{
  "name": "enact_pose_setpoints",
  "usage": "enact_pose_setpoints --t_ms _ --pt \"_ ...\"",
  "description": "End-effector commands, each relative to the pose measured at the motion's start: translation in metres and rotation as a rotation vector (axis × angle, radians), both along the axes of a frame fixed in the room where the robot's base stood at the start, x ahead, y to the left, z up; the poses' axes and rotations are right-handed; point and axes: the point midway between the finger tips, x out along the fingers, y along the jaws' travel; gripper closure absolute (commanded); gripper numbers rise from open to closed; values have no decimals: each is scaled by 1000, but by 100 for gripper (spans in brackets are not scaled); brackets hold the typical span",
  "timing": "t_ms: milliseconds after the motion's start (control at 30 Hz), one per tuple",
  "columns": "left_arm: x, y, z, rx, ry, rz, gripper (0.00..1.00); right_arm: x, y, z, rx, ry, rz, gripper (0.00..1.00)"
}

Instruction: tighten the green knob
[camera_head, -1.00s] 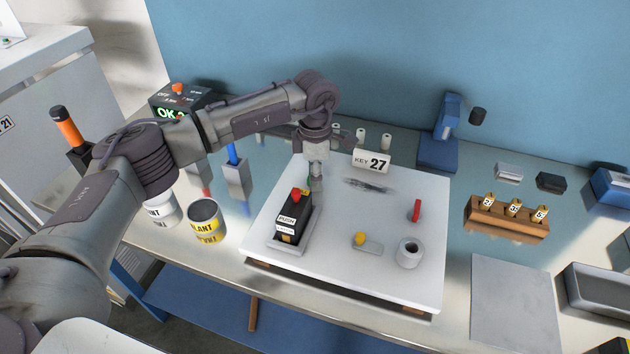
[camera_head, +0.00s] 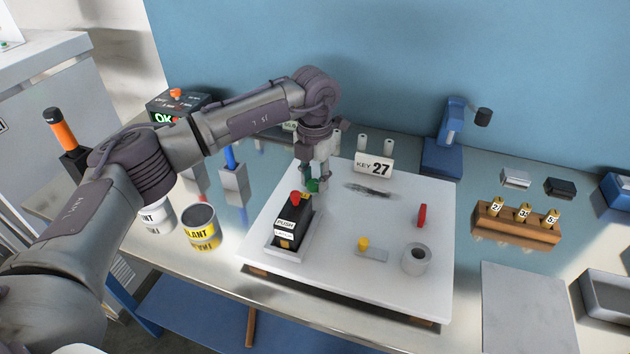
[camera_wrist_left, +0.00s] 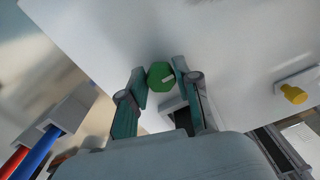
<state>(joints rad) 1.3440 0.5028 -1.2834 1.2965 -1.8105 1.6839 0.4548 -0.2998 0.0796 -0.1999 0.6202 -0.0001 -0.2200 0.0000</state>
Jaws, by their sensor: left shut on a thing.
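The green knob (camera_wrist_left: 161,76) sits between the two fingers of my left gripper (camera_wrist_left: 160,80) in the left wrist view, with a pale mark on its face. In the head view the left gripper (camera_head: 315,184) points down over the white board (camera_head: 330,270), and a little of the green knob (camera_head: 313,186) shows between its fingers. The gripper is shut on the knob. It stands just behind the black box (camera_head: 290,224) with a red button. What the knob is mounted on is hidden. My right gripper is not in view.
On the board are a red upright piece (camera_head: 422,215), a yellow knob (camera_head: 363,243), a grey ring (camera_head: 416,259) and a KEY 27 sign (camera_head: 374,166). A wooden block with brass tags (camera_head: 515,226) stands right. A sealant can (camera_head: 200,227) stands left.

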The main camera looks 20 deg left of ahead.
Motion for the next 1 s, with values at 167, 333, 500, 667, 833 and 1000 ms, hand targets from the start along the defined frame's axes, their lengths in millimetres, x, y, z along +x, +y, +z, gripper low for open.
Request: enact_pose_setpoints --t_ms 167,333,500,667,833,1000 --pt "1 1 1 0 -4 96 100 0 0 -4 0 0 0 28" --pt "1 1 2 -1 -4 149 100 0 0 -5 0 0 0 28" --pt "1 1 2 -1 -4 173 100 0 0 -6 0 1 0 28" --pt "1 1 2 -1 -4 179 100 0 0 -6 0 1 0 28" --pt "1 1 2 -1 -5 178 100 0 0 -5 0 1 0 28" --pt "1 1 2 -1 -4 178 51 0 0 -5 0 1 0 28"
